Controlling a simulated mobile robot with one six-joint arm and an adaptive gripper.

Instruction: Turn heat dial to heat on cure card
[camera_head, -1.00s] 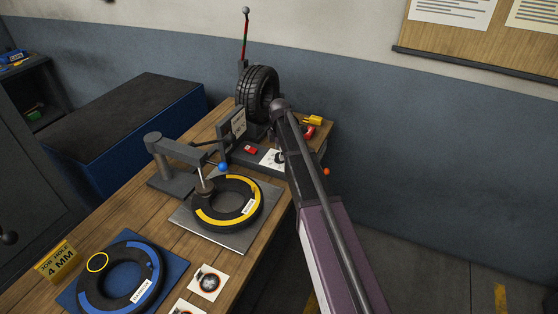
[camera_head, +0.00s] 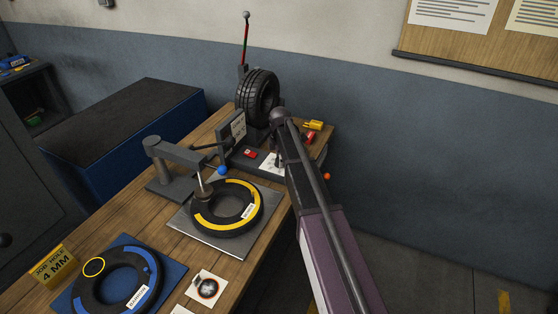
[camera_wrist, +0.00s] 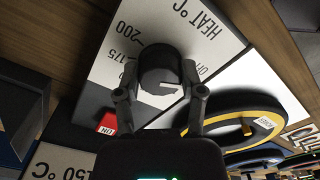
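The heat dial (camera_wrist: 160,75) is a black round knob on a white plate (camera_wrist: 105,72) marked HEAT °C, with 200 and 175 readable. Its white pointer line points right in the wrist view, towards the small OFF lettering. My gripper (camera_wrist: 159,70) has one finger on each side of the dial, the tips against its sides, and looks shut on it. A white card reading 150 °C (camera_wrist: 60,162) shows in part at the lower left; I take it for the cure card. In the head view my arm covers the gripper and dial; part of the white dial plate (camera_head: 266,160) shows.
A red ON switch (camera_wrist: 108,122) sits close to the left finger. A clamp press (camera_head: 180,160) stands over a yellow-marked ring (camera_head: 230,226). A tyre (camera_head: 258,96) stands behind the controls. A blue-marked ring (camera_head: 92,302) lies at the near left of the bench.

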